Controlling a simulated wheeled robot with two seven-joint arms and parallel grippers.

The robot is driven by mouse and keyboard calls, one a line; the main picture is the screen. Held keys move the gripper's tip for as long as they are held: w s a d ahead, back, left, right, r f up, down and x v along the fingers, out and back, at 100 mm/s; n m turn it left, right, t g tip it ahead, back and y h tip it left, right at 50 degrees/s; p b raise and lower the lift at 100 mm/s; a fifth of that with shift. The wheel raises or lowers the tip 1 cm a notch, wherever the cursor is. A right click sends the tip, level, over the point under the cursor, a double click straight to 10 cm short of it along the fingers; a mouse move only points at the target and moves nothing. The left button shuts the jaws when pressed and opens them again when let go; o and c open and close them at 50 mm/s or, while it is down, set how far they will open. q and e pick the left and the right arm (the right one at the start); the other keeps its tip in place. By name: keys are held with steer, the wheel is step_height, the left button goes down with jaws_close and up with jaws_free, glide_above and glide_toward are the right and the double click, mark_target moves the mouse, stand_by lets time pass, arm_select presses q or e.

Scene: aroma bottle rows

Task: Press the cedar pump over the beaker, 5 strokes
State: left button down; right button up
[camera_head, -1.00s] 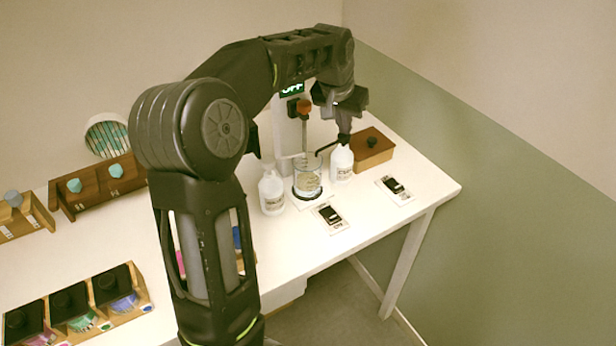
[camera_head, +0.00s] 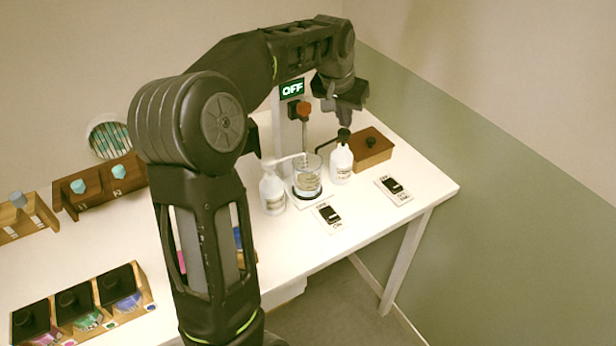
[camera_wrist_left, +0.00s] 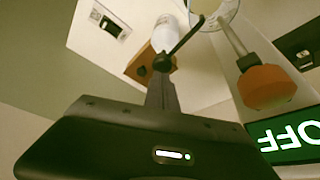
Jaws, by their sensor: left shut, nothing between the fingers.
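A white bottle with a black pump head (camera_head: 342,162) stands right of the glass beaker (camera_head: 307,180), its black spout reaching left toward the beaker. The beaker holds some pale liquid. A second white bottle with a white pump (camera_head: 272,192) stands left of the beaker. I cannot read which label says cedar. My left gripper (camera_head: 345,121) is shut and empty, pointing down just above the black pump head. In the left wrist view the shut fingers (camera_wrist_left: 161,90) are close to the black pump head (camera_wrist_left: 162,63); contact is hard to tell. My right gripper is out of view.
A post with a green OFF display (camera_head: 292,89) and an orange knob (camera_head: 304,108) stands behind the beaker. A wooden box (camera_head: 373,152) sits right of the bottle. Two label cards (camera_head: 327,217) (camera_head: 394,190) lie in front. Wooden racks (camera_head: 100,190) stand left.

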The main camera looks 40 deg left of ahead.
arm_select(q)
steer(key=shift+f, duration=0.2)
steer(key=shift+f+b, duration=1.05)
steer(key=shift+f, duration=0.15)
steer(key=shift+r, duration=0.2)
steer(key=shift+r+p, duration=1.1)
steer(key=shift+r, duration=0.1)
steer(key=shift+f, duration=0.15)
steer(key=shift+f+b, duration=1)
steer(key=shift+f, duration=0.2)
steer(key=shift+r, duration=0.1)
steer(key=shift+r+p, duration=1)
steer(key=shift+r, duration=0.25)
